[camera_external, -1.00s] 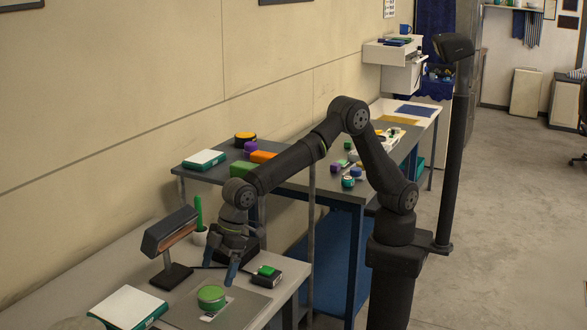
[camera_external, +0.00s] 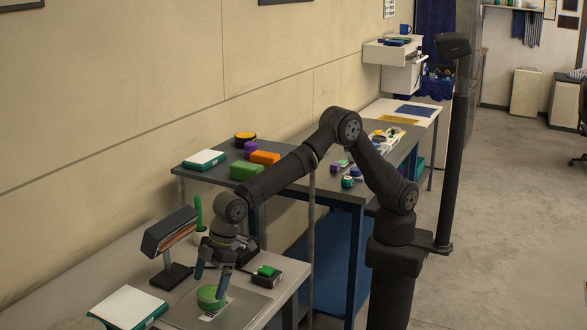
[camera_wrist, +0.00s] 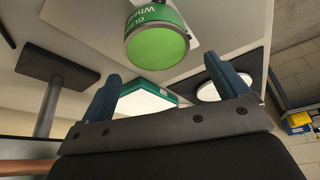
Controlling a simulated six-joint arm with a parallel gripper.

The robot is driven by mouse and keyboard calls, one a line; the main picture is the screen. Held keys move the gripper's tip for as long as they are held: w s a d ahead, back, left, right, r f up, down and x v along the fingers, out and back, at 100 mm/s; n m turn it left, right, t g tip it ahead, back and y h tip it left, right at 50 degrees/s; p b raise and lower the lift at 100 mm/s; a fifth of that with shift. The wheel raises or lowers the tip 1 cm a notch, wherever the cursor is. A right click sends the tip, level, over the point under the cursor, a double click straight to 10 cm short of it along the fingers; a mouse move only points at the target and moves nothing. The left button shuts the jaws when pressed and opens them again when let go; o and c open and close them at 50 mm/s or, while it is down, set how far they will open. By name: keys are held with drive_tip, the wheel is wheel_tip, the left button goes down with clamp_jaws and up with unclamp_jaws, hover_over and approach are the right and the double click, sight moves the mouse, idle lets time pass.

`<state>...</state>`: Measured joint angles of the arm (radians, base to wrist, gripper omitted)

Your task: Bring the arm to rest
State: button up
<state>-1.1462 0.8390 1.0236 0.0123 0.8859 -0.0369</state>
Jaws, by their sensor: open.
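My gripper (camera_external: 210,284) is open, pointing down over the near grey bench (camera_external: 90,264). In the outside view its two blue-grey fingers are at the green round tin (camera_external: 208,300), partly covering it. In the wrist view the open fingers (camera_wrist: 163,70) are empty, and the tin (camera_wrist: 157,45), with white lettering on its side, shows beyond the fingertips. I cannot tell whether a finger touches it. My arm reaches left from its base and is bent at the elbow.
A dark panel on a stand (camera_external: 170,231) and a green plant in a white pot (camera_external: 198,213) stand behind the gripper. A green-and-white box (camera_external: 128,307) lies left; a black box with green top (camera_external: 267,276) lies right. A second table (camera_external: 326,183) carries several coloured items.

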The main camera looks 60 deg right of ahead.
sight(211, 292)
wheel_tip(211, 292, down, 4)
drive_tip(key=shift+f, duration=0.25)
drive_tip(key=v, duration=1.2)
drive_tip(key=x, duration=1.2)
wheel_tip(211, 292, up, 28)
drive_tip(key=w+d+m+t+h, duration=0.1)
drive_tip(key=w+d+m, duration=0.3)
drive_tip(key=w+d, duration=1.7)
drive_tip(key=shift+w+r+m+t, duration=0.3)
drive_tip(key=shift+w+r, duration=0.15)
drive_tip(key=shift+w, duration=0.95)
